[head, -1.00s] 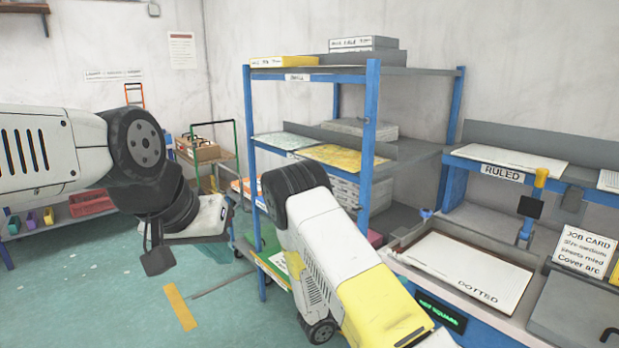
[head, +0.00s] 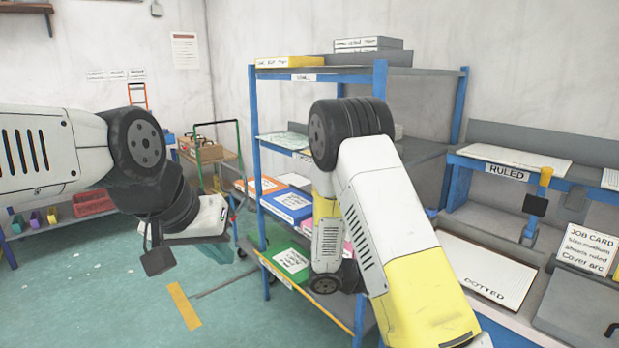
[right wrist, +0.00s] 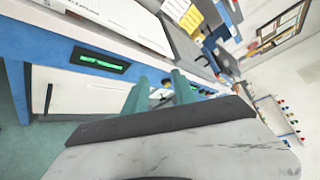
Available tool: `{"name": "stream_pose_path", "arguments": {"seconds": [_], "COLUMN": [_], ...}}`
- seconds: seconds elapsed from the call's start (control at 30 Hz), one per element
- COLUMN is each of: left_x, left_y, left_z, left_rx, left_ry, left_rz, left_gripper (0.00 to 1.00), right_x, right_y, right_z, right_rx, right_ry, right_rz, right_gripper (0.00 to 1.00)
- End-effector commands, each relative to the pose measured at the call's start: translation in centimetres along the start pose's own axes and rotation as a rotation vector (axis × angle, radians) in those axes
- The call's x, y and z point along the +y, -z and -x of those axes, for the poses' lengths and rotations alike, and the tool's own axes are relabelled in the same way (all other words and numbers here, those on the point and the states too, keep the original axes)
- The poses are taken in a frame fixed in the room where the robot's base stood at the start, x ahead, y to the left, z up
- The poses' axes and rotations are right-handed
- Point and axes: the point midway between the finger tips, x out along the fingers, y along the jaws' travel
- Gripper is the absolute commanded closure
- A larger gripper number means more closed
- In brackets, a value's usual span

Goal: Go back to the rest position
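My left arm comes in from the left in the head view and has a dark wrist. Its gripper (head: 214,250) shows only as a bit of teal below the white wrist housing, so its opening cannot be read. My right arm is bent in front of the blue shelf rack, and its gripper is out of sight in the head view. In the right wrist view my right gripper (right wrist: 158,86) has two teal fingers standing apart. I see nothing held between them. A workbench front with a green display lies beyond them.
The blue shelf rack (head: 252,130) holds boxes and coloured packs and stands close behind my right arm. A bench at right bears a tray of sheets marked DOTTED (head: 487,268) and a job card (head: 586,248). A trolley (head: 207,150) stands at the back. Floor at left is clear.

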Motion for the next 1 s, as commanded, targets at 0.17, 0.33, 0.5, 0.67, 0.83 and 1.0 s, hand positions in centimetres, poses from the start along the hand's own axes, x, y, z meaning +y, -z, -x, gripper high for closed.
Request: {"name": "stream_pose_path", "arguments": {"seconds": [0.17,0.33,0.5,0.67,0.83,1.0], "left_x": [0.0,0.0,0.0,0.0,0.0,0.0], "left_y": [0.0,0.0,0.0,0.0,0.0,0.0], "left_z": [0.0,0.0,0.0,0.0,0.0,0.0], "left_rx": [0.000,0.000,0.000,0.000,0.000,0.000], "left_ry": [0.000,0.000,0.000,0.000,0.000,0.000], "left_rz": [0.000,0.000,0.000,0.000,0.000,0.000], "left_gripper": [1.00,1.00,1.00,1.00,1.00,1.00], "right_x": [-4.5,-8.0,-11.0,-13.8,-17.1,-20.1], "right_y": [1.8,3.8,4.8,5.0,4.3,3.5], "right_z": [1.0,3.3,6.6,10.2,14.1,17.3], "right_rx": [0.282,0.582,0.888,1.194,1.541,1.852], "right_ry": [-0.078,-0.129,-0.154,-0.158,-0.140,-0.111], "right_rz": [-0.406,-0.825,-1.232,-1.592,-1.934,-2.165], "right_gripper": [0.67,0.67,0.67,0.67,0.67,0.67]}}
